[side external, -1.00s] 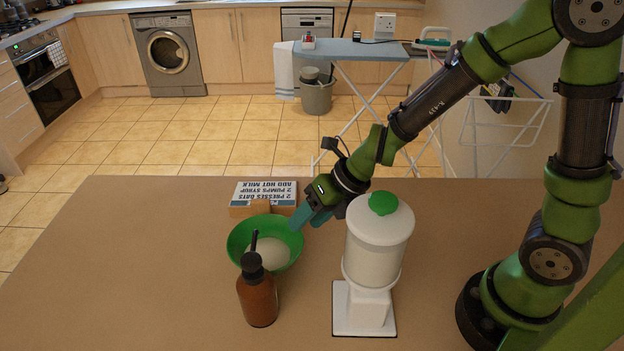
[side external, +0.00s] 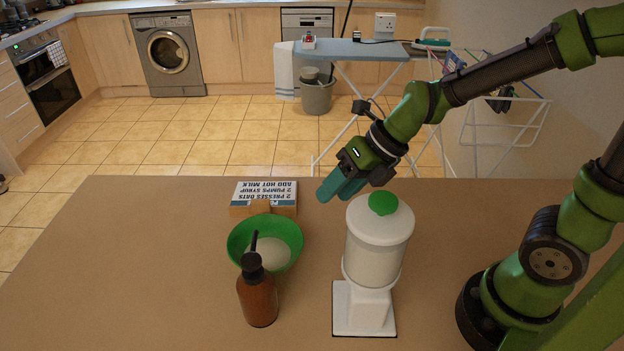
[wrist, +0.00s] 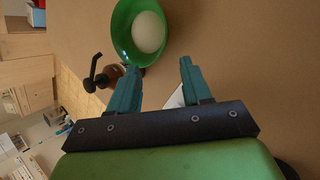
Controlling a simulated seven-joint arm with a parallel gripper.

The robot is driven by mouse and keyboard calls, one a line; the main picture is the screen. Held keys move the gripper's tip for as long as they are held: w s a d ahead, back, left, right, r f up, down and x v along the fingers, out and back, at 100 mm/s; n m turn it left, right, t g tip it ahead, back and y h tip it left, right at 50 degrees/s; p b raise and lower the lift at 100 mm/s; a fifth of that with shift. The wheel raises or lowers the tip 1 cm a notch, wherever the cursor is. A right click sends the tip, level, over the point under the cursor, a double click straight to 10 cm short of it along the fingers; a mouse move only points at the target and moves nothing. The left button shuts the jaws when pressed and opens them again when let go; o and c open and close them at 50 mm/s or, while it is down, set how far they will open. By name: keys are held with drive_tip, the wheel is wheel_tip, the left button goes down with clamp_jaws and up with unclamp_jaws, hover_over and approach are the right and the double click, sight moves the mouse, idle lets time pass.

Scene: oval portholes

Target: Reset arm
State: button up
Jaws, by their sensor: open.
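My gripper (side external: 338,187) is open and empty, raised above the table behind the white dispenser. Its teal fingers point down and left, and they stand apart in the wrist view (wrist: 158,85). The white dispenser (side external: 378,248) with a green knob stands upright on a square base. A green bowl (side external: 240,238) holding something pale and whitish (side external: 268,252) sits to its left; it also shows in the wrist view (wrist: 124,32). A brown pump bottle (side external: 259,299) with a black pump stands in front of the bowl and hides part of it.
The brown table (side external: 130,270) is clear on the left. A kitchen, an ironing board (side external: 350,50) and a drying rack lie beyond the table.

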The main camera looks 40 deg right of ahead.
drive_tip(key=s+d+r+n+t+h, duration=0.1)
drive_tip(key=s+d+r+n, duration=0.2)
drive_tip(key=n, duration=1.4)
drive_tip(key=s+d+r+n+t+h, duration=0.1)
drive_tip(key=s+d+r+n, duration=0.2)
drive_tip(key=n, duration=1.4)
wheel_tip(320, 180, up, 3)
drive_tip(key=shift+s+d+h, duration=0.3)
drive_tip(key=shift+s+d, duration=0.1)
drive_tip(key=shift+s, duration=0.85)
